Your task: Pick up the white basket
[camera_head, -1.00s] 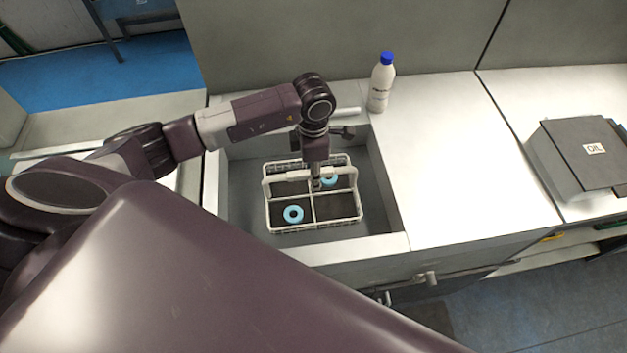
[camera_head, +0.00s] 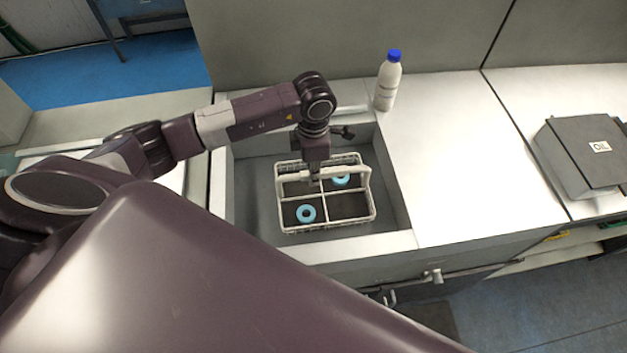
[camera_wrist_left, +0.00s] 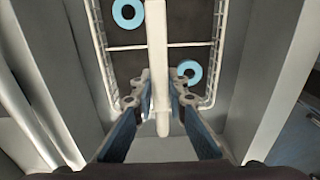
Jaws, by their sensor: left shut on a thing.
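The white basket (camera_head: 327,224) is in the grey sink in the head view. It is a wire basket with a dark bottom, dividers and a white handle across its top. Two blue rings lie in it, one at the front left (camera_head: 306,213) and one at the back right (camera_head: 341,180). My left gripper (camera_head: 314,181) points down over the basket and is shut on its handle. In the left wrist view the fingers (camera_wrist_left: 152,112) sit on both sides of the white handle bar (camera_wrist_left: 156,40). Whether the basket touches the sink bottom is unclear. My right gripper is not in view.
The sink (camera_head: 395,205) has walls around the basket, with a little free room to its right. A white bottle with a blue cap (camera_head: 388,85) stands behind the sink. The counter (camera_head: 470,150) to the right is bare up to a grey box labelled OIL (camera_head: 580,160).

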